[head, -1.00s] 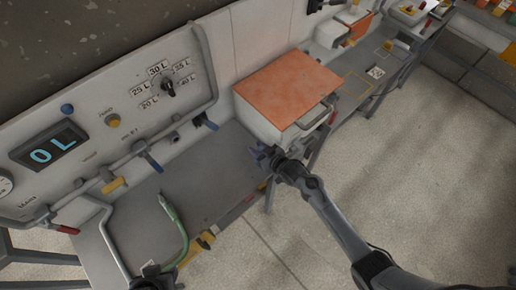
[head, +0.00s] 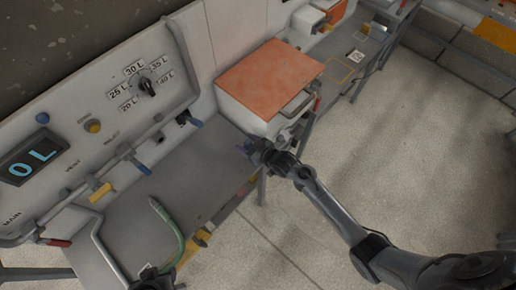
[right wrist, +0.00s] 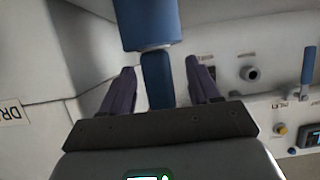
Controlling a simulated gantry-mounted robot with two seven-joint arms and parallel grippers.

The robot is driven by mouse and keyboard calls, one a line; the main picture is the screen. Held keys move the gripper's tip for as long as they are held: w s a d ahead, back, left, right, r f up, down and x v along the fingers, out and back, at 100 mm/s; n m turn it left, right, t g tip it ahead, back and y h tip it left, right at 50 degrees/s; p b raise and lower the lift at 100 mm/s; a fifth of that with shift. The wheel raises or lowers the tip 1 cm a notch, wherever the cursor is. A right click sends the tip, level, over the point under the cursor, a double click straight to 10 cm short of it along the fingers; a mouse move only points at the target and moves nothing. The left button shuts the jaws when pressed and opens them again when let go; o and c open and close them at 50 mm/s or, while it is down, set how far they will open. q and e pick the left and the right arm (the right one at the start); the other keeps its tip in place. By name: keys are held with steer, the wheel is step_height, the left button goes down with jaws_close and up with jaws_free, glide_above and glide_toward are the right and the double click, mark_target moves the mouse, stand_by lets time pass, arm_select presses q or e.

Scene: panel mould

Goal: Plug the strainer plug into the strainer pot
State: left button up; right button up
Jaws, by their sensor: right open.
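My right gripper (head: 248,149) is at the front left corner of the orange-topped box, over the bench edge. In the right wrist view its two dark fingers (right wrist: 160,88) are apart. A blue lever-like part (right wrist: 158,78) lies between them in the picture, below a thicker blue cylinder (right wrist: 150,24); I cannot tell whether the fingers touch it. I cannot make out the strainer plug or the strainer pot for certain. A dark part (head: 153,279) at the bottom edge of the head view may be my left gripper; its jaws cannot be read.
The orange-topped box (head: 270,72) stands on the grey bench (head: 195,180). The panel has a dial (head: 147,87), a display reading 0 L (head: 34,161) and pipes with coloured handles, one blue (head: 195,122). A green hose (head: 172,228) curves over the bench. Floor lies open at right.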

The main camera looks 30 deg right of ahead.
steer(key=v, duration=0.9)
steer(key=shift+s+d, duration=0.15)
steer(key=shift+s, duration=0.05)
steer(key=shift+r, duration=0.1)
